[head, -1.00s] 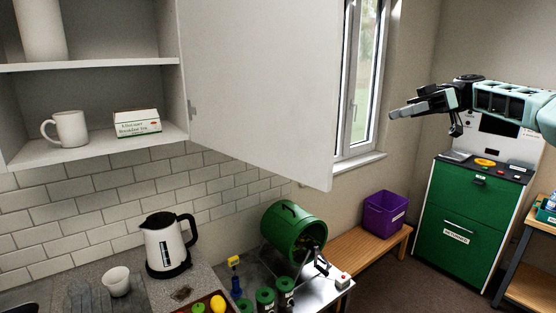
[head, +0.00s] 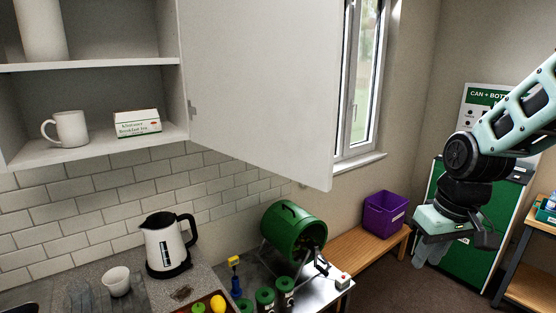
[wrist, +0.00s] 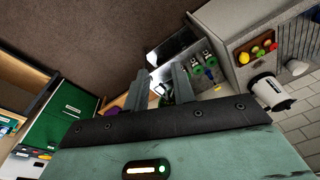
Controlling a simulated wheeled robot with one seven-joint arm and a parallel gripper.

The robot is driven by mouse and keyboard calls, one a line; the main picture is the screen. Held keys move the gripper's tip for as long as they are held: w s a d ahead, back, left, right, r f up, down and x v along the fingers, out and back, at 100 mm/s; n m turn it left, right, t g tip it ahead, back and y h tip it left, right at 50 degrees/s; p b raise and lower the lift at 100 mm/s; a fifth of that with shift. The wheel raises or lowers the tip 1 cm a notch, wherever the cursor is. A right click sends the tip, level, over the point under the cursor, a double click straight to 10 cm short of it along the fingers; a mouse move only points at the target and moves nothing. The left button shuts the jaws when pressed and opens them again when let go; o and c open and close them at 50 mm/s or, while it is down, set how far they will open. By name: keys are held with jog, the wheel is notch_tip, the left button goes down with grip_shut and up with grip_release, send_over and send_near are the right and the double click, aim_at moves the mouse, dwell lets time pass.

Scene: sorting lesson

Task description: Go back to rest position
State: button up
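My gripper (head: 428,252) hangs at the right of the head view, in front of the green bottle-and-can machine (head: 470,245). My arm comes down to it from the upper right, past a black joint. In the wrist view my gripper (wrist: 160,80) shows two grey fingers standing apart, with nothing held between them. It is in the air, clear of the counter and the bench.
The open cabinet door (head: 265,80) reaches out at centre. A kettle (head: 165,245) and white cup (head: 117,281) are on the counter. A purple bin (head: 385,213) sits on the wooden bench (head: 350,246).

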jog(key=s+d+f+m+t+h, duration=0.1)
jog(key=s+d+f+m, duration=0.2)
jog(key=s, duration=0.5)
jog(key=s+a+f+n+g+b, duration=0.1)
jog(key=s+a+f+n+b, duration=0.3)
jog(key=s+a+f+b, duration=0.2)
jog(key=s+a+f+n+g+b, duration=0.1)
jog(key=s+a+f+n+b, duration=0.3)
jog(key=s+a+f+b, duration=0.3)
jog(key=a+f+b, duration=0.4)
jog(key=f+b, duration=0.1)
jog(key=b, duration=0.3)
jog(key=shift+a+y, duration=0.15)
jog(key=shift+y, duration=0.15)
